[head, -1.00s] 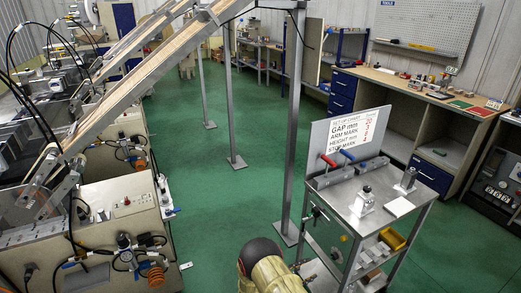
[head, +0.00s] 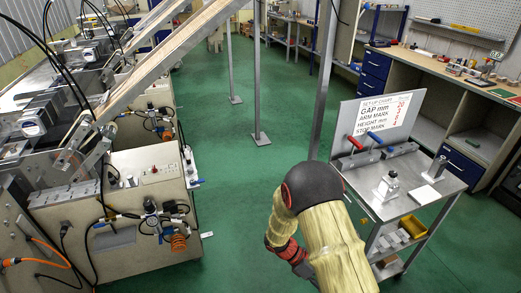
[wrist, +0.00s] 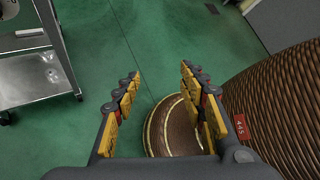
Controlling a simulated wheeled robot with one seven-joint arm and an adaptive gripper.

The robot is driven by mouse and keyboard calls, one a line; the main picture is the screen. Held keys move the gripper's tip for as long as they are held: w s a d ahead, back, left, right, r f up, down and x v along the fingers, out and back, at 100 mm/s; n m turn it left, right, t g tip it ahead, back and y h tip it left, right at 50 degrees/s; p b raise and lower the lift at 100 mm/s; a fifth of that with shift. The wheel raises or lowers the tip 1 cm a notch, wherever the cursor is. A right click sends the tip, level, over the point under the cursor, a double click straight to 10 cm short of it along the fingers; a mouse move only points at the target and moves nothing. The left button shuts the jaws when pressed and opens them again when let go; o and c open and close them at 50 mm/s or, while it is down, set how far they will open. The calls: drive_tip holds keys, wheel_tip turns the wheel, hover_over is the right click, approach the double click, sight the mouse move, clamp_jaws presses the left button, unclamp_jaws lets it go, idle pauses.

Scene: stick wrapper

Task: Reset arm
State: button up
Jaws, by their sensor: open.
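My arm, with a tan sleeve and a dark joint cap, stands in the lower middle of the head view, left of the metal cart. My gripper (wrist: 160,85) shows in the wrist view with its two yellow-padded fingers spread apart and nothing between them. It points down toward the green floor. A brown ribbed round thing (wrist: 175,127) with a pale rim lies below the fingers, apart from them as far as I can tell. The gripper itself is not clearly seen in the head view.
The metal cart (head: 408,205) carries a set-up chart (head: 382,118), with red and blue handles before it. Machines with hoses (head: 150,190) line the left side. A workbench (head: 450,75) stands at the back right. A large ribbed brown thing (wrist: 285,100) is close on the right in the wrist view.

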drive_tip(key=s+a+r+m+t+y, duration=0.2)
drive_tip(key=r+m, duration=0.4)
drive_tip(key=r, duration=0.7)
drive_tip(key=s+a+r+m+t+y+p, duration=0.1)
drive_tip(key=s+r+m+t+y, duration=0.3)
drive_tip(key=r, duration=0.9)
drive_tip(key=s+a+r+m+t+y, duration=0.3)
drive_tip(key=s+r+m, duration=0.5)
drive_tip(key=r, duration=0.5)
drive_tip(key=shift+m+t+y, duration=0.4)
drive_tip(key=shift+m+t, duration=0.1)
drive_tip(key=shift+m, duration=0.1)
drive_tip(key=shift+s, duration=0.1)
drive_tip(key=shift+c, duration=0.5)
